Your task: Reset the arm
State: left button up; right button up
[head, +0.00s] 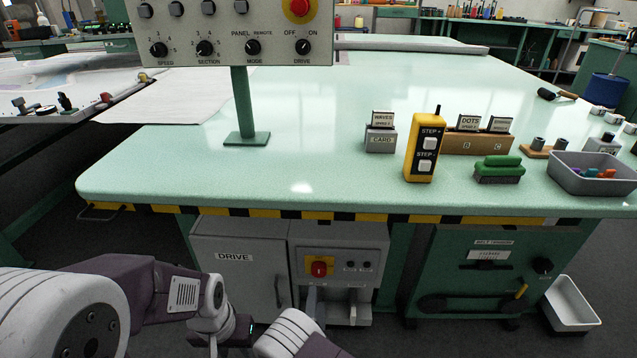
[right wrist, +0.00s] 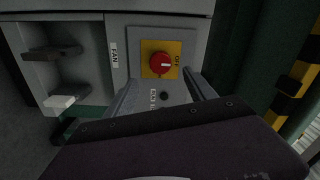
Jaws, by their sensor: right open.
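My left arm reaches in from the left in the head view. The dark end around my left gripper (head: 236,331) is partly hidden by white and purple links at the bottom, so its fingers cannot be made out. My right gripper (right wrist: 163,90) is open and empty in the right wrist view. Its fingers point toward a grey panel with a red rotary switch (right wrist: 161,65) on a yellow plate, labelled FAN, and appear apart from it. The same switch shows in the head view (head: 319,267) under the table edge. My right gripper does not show in the head view.
A DRIVE cabinet (head: 238,270) stands left of the switch. The green table (head: 330,170) holds a yellow STEP pendant (head: 425,148), a green brush (head: 499,169) and a grey bin (head: 567,183). A control box (head: 228,30) stands on a post. A white tray (head: 571,305) sits low at right.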

jog(key=w+d+r+m+h, duration=0.5)
jog(key=w+d+r, duration=0.25)
jog(key=r, duration=0.35)
jog(key=s+d+r+m+g+h, duration=0.1)
jog(key=d+r+m+g+h, duration=0.1)
jog(key=d+r+m+h, duration=0.35)
jog(key=d+r+m+g+h, duration=0.2)
jog(key=d, duration=0.6)
jog(key=s+d+r+m+g+h, duration=0.2)
jog(key=s+d+r+m+g, duration=0.1)
jog(key=s+d+m+g, duration=0.75)
jog(key=s+d+f+m+g+y, duration=0.2)
jog(key=s+m+g+y, duration=0.1)
jog(key=s+m, duration=0.3)
jog(key=s+d+f+m+g+y, duration=0.2)
jog(key=s+f+m+g, duration=0.1)
jog(key=s+m, duration=0.35)
jog(key=a+f+m+t+y+p, duration=0.1)
jog(key=a+f+m+t+y, duration=0.15)
jog(key=a+m+y, duration=0.5)
jog(key=a+f+m+t+y, duration=0.1)
jog(key=a+f+m+y, duration=0.2)
jog(key=a+m, duration=0.85)
notch_tip(320, 180, up, 37)
jog(key=d+m+p, duration=0.2)
jog(key=p, duration=3.5)
jog(key=shift+f, duration=0.2)
